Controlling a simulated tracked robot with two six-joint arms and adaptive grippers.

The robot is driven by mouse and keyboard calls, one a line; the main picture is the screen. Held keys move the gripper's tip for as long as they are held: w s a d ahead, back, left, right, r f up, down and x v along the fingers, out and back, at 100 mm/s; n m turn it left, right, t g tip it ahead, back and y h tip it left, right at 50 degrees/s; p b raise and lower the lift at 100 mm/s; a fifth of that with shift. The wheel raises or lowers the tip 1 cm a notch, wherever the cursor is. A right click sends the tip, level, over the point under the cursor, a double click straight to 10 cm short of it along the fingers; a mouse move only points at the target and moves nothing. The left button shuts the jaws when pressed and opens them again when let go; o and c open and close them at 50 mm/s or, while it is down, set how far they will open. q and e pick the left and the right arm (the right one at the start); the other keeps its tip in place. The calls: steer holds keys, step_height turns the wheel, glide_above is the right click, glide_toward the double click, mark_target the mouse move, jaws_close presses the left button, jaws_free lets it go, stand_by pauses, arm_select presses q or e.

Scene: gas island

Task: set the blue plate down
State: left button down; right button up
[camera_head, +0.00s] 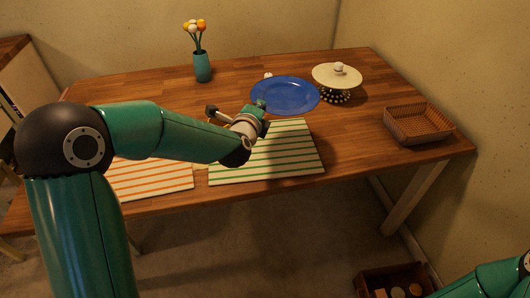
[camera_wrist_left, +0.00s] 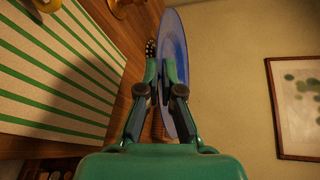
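The blue plate (camera_head: 288,95) is held roughly level above the table, behind the green-striped placemat (camera_head: 275,160). My left gripper (camera_head: 262,106) is at the plate's near left rim. In the left wrist view the plate (camera_wrist_left: 174,35) shows nearly edge-on, with its rim between the two fingers of the left gripper (camera_wrist_left: 162,72), which are closed on it. The placemat (camera_wrist_left: 55,65) also shows there, with a dark shadow across it. My right gripper is out of view; only part of the right arm shows at the bottom right corner.
An orange-striped placemat (camera_head: 155,182) lies left on the wooden table (camera_head: 240,80). A teal vase (camera_head: 202,68) with flowers stands at the back. A cream cake stand (camera_head: 337,76) is close right of the plate. A wicker basket (camera_head: 416,124) sits at the right edge.

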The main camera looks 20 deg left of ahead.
arm_select(q)
steer(key=b, duration=0.2)
glide_above(260, 159)
step_height(260, 159, down, 14)
steer(key=shift+d+r, duration=0.1)
steer(key=shift+r, duration=0.15)
steer(key=shift+f, duration=2.5)
steer(key=shift+b, duration=0.35)
steer(key=c, duration=1.6)
jaws_free()
steer(key=shift+f, duration=0.1)
